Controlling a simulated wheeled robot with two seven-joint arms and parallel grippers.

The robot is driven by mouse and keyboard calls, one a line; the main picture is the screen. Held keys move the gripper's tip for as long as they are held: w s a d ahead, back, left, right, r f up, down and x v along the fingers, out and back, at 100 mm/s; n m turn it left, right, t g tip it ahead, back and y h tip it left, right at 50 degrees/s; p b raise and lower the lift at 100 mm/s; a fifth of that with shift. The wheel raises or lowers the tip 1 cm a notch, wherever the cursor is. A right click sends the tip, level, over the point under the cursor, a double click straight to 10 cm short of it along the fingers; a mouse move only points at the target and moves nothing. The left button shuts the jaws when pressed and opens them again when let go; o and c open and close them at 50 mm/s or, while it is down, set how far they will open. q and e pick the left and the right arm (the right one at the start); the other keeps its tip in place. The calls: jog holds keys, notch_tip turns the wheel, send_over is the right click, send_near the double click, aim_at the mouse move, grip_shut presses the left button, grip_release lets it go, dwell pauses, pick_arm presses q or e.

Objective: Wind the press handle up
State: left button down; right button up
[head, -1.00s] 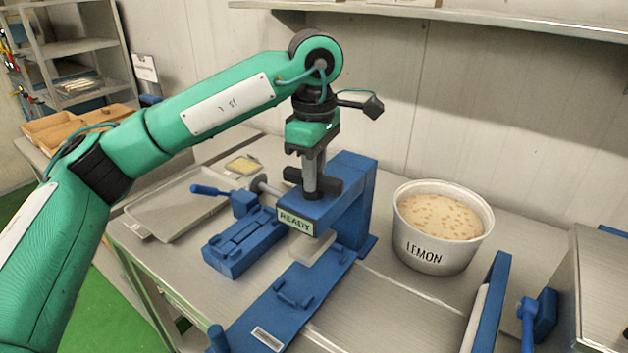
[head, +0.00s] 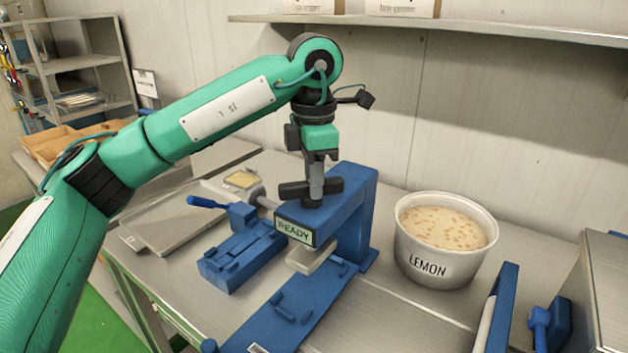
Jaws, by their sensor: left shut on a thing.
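The blue press (head: 352,205) stands on the steel table, with a sign reading READY on its front. Its dark cross-shaped handle (head: 293,190) sits on top of a grey vertical shaft. My left gripper (head: 316,164) points down over the press and is shut on the press handle at the shaft's top; the fingers partly hide the grip. A pale press plate (head: 311,258) hangs under the press head, above the blue base (head: 285,310). My right gripper is not in the view.
A white tub marked LEMON (head: 440,250) stands right of the press. A blue clamp-like fixture (head: 240,245) with a lever and a metal tray (head: 165,225) lie to the left. A steel box (head: 605,290) is at the right edge. A shelf (head: 470,22) runs along the wall above.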

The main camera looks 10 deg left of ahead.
pick_arm(q)
jog(key=shift+r, duration=0.1)
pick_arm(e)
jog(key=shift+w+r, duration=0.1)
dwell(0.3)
pick_arm(q)
jog(key=c, duration=1.3)
grip_release()
notch_tip(320, 180, up, 7)
jog(key=shift+f, duration=0.2)
notch_tip(320, 180, up, 7)
jog(key=shift+r+p, duration=0.1)
jog(key=shift+p, duration=0.35)
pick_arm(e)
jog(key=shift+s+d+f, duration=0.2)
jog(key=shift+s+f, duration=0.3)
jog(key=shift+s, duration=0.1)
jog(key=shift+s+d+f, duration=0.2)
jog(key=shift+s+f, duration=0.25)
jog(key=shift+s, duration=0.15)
